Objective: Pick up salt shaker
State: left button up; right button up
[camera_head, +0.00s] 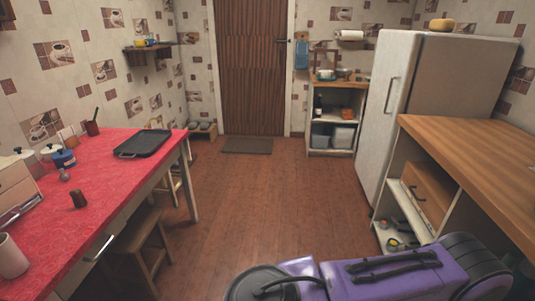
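A small grey shaker-like item (63,175) stands on the red-covered table (110,190) at the left. A small dark brown item (79,200) stands nearer on the same table. Either could be the salt shaker; they are too small to tell. Neither of my grippers shows in the head view.
A black tray (143,144), a blue pot (64,158), a dark cup (92,128) and a pale cup (11,256) are on the table. Stools (148,240) stand under its edge. A fridge (430,90) and wooden counter (480,160) are right. The middle floor is clear.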

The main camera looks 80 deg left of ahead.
aim_at(79, 201)
jog(key=u, duration=0.9)
jog(key=k, duration=0.15)
jog(key=u, duration=2.7)
jog(key=k, duration=0.65)
jog(key=z, duration=0.7)
jog(key=i, duration=1.65)
jog(key=u, duration=0.8)
